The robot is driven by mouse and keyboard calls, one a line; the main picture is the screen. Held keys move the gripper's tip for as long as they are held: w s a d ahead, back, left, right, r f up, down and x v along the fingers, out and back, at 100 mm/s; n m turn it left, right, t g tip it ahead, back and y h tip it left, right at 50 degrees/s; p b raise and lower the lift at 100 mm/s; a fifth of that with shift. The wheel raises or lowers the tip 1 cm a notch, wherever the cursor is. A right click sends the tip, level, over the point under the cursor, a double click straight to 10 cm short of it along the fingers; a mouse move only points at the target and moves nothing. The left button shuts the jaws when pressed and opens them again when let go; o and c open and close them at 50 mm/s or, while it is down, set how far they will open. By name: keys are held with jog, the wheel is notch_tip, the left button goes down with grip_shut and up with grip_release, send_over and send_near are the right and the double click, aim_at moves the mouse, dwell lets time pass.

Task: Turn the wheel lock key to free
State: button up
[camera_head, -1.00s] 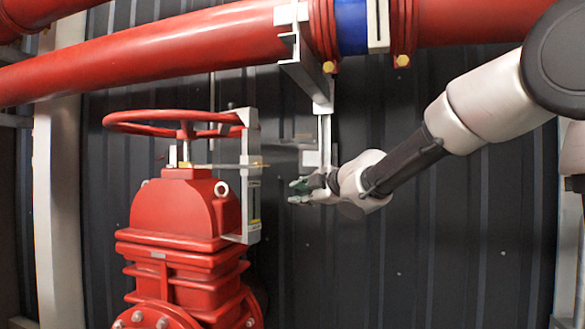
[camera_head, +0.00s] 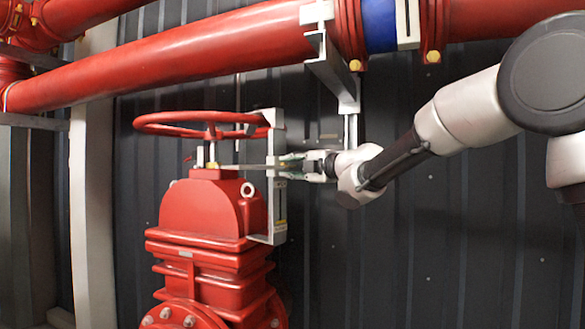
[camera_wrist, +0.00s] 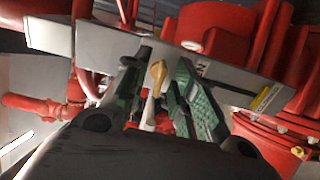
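The red handwheel (camera_head: 200,125) sits on top of the red valve body (camera_head: 205,210) in the head view. A grey lock bracket (camera_head: 276,190) stands upright at its right side, and its plate (camera_wrist: 105,48) crosses the wrist view. A small brass-yellow piece that looks like the lock key (camera_wrist: 157,74) shows between my green-padded fingers. My gripper (camera_head: 288,166) is level with the bracket, close at its right side. In the wrist view my gripper (camera_wrist: 163,64) is open, with its fingers on either side of the yellow piece. I cannot tell whether they touch it.
A large red pipe (camera_head: 180,55) with a blue section (camera_head: 378,25) runs above. A grey pipe support (camera_head: 335,72) hangs just above my wrist. The dark corrugated wall (camera_head: 440,230) is behind. There is free room right of the valve, below my arm.

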grip_shut()
jog(key=shift+m, duration=0.3)
jog(key=m, duration=0.7)
jog(key=m+g, duration=0.1)
jog(key=m, duration=0.8)
jog(key=shift+g, duration=0.3)
jog(key=shift+m, duration=0.4)
